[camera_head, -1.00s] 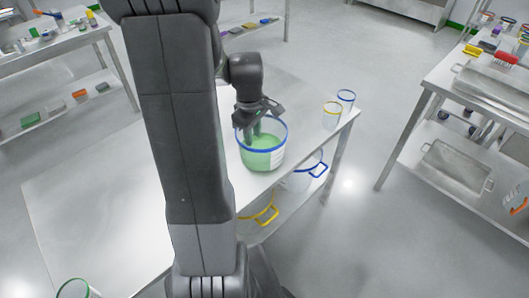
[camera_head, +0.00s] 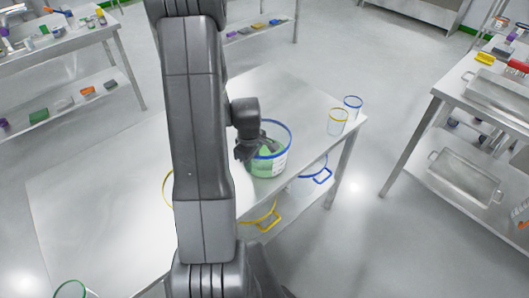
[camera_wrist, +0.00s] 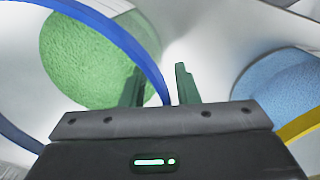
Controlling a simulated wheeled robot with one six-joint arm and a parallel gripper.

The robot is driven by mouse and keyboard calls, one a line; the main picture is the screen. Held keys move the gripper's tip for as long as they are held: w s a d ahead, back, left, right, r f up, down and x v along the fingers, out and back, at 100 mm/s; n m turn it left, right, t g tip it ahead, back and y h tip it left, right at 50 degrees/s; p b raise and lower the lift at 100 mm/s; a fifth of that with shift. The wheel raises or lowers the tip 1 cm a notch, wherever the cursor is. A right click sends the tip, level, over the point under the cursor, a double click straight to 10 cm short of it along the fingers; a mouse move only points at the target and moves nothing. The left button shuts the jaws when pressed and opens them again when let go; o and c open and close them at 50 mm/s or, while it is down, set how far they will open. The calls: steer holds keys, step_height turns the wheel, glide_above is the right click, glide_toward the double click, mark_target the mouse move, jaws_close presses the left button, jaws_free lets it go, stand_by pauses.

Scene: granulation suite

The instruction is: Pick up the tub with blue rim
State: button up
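The tub with blue rim (camera_head: 268,166) stands on the steel table and holds green granules. A white label shows on its side. My gripper (camera_head: 252,156) is at the tub's left edge in the head view. In the wrist view my two dark green fingers (camera_wrist: 160,92) are apart, and the blue rim (camera_wrist: 133,48) passes through the gap between them. I cannot tell whether either finger touches the tub wall. The green granules lie on the left finger's side.
A yellow-rimmed tub (camera_wrist: 301,127) with blue granules stands close on the right in the wrist view; my arm mostly hides it in the head view. Two small clear beakers, yellow-rimmed (camera_head: 337,122) and blue-rimmed (camera_head: 352,106), stand at the table's right corner. Handled containers sit on the shelf below.

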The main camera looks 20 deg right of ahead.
steer(key=shift+f, duration=0.25)
steer(key=shift+c, duration=0.5)
jaws_close()
stand_by(0.9)
